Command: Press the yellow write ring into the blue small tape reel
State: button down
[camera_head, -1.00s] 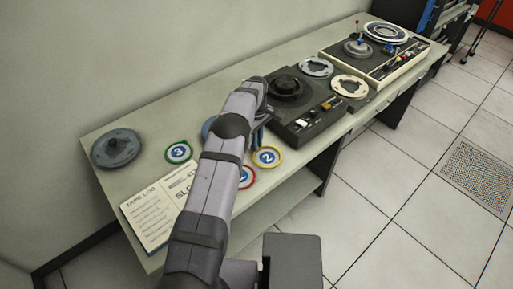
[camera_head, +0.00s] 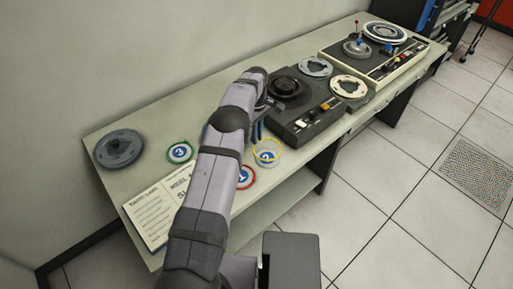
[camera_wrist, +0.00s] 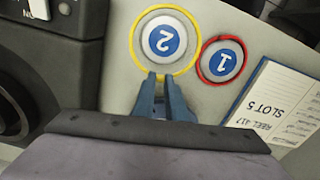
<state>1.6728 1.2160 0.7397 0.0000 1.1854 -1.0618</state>
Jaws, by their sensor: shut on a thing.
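The yellow write ring (camera_wrist: 133,38) shows around a white disc with a blue "2" label (camera_wrist: 165,40) in the wrist view. My gripper (camera_wrist: 165,82) is shut on its near rim. In the head view the ring (camera_head: 281,151) appears a little raised above and offset from its disc, with my gripper (camera_head: 258,134) at its left side.
A red ring (camera_wrist: 241,60) on a "1" disc and a green ring (camera_head: 180,152) on a "3" disc lie nearby. An open log book (camera_head: 155,215) lies at the front left, a grey reel (camera_head: 119,149) behind it. A black tape deck (camera_head: 306,116) stands right of my gripper.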

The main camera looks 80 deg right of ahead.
jog(key=shift+r, duration=0.2)
jog(key=w+r+n+p, duration=0.3)
jog(key=w+n, duration=0.4)
jog(key=n, duration=0.4)
jog(key=w+d+r+n+p, duration=0.1)
jog(key=w+r+n+p, duration=0.2)
jog(key=n, duration=0.8)
jog(key=w+r, duration=0.2)
jog(key=w, duration=0.2)
jog(key=shift+w+r, duration=0.15)
jog(key=shift+w, duration=0.25)
jog(key=shift+f+b, duration=1.35)
jog(key=shift+f, duration=1.2)
jog(key=shift+f+b, duration=1.6)
jog(key=shift+f, duration=0.1)
dwell(0.5)
